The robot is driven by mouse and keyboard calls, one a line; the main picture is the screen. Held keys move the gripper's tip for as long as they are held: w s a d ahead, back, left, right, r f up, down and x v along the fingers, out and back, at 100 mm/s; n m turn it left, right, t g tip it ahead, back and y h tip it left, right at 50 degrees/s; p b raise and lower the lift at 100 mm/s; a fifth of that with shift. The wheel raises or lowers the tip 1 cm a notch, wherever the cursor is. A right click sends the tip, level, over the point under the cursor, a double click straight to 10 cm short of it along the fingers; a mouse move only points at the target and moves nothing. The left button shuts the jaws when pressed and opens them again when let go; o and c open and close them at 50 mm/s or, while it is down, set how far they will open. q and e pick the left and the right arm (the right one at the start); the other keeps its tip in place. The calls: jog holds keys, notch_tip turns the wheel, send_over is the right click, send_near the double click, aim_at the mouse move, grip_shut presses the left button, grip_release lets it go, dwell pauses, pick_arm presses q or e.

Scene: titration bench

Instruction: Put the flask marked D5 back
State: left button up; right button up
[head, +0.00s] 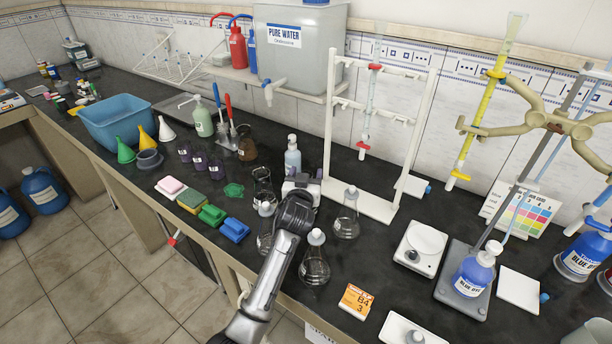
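Several clear conical flasks stand on the black bench around my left gripper (302,186). One flask (315,268) with a pale stopper is in front, one (346,224) is to the right, one (262,182) is behind left, and one (265,242) is partly hidden beside my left arm. Their labels are too small to read, so I cannot tell which is D5. My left arm reaches in from the bottom edge. Its wrist hides the fingertips, so I cannot tell whether they are open or hold anything. My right gripper is out of view.
An orange card (356,301) reading B4 3 lies in front. A white burette frame (376,207) stands behind right. A scale (421,247) and a blue dye bottle (474,272) are at right. Coloured sponges (234,229) lie left, and a small white bottle (292,158) stands behind the gripper.

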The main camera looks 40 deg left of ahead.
pick_arm(q)
jog(key=shift+o, duration=0.2)
jog(key=s+d+r+m+t+h+p, duration=0.15)
jog(key=d+r+p, duration=0.25)
jog(key=r+p, duration=0.5)
jog(key=s+d+r+h+p, duration=0.1)
jog(key=s+d+r+p, duration=0.2)
jog(key=r+p, duration=0.6)
jog(key=s+d+r+m+h+p, duration=0.1)
jog(key=s+d+r+p, duration=0.25)
jog(key=r+p, duration=0.5)
jog(key=s+d+f+m+g+h, duration=0.1)
jog(key=s+f+g, duration=0.1)
jog(key=s+f, duration=0.7)
jog(key=s+f+m+g+h, duration=0.1)
jog(key=s+f+g, duration=0.3)
jog(key=f, duration=0.9)
jog(key=s+d+m+g+h, duration=0.1)
jog(key=s+d+g+h, duration=0.1)
jog(key=s, duration=1)
jog(key=s+d+f+m+g+h, duration=0.1)
jog(key=s+d+g, duration=0.4)
jog(key=s, duration=0.7)
jog(key=shift+d+f+m+h, duration=0.15)
jog(key=shift+d+m+h, duration=0.2)
jog(key=shift+d+m, duration=0.3)
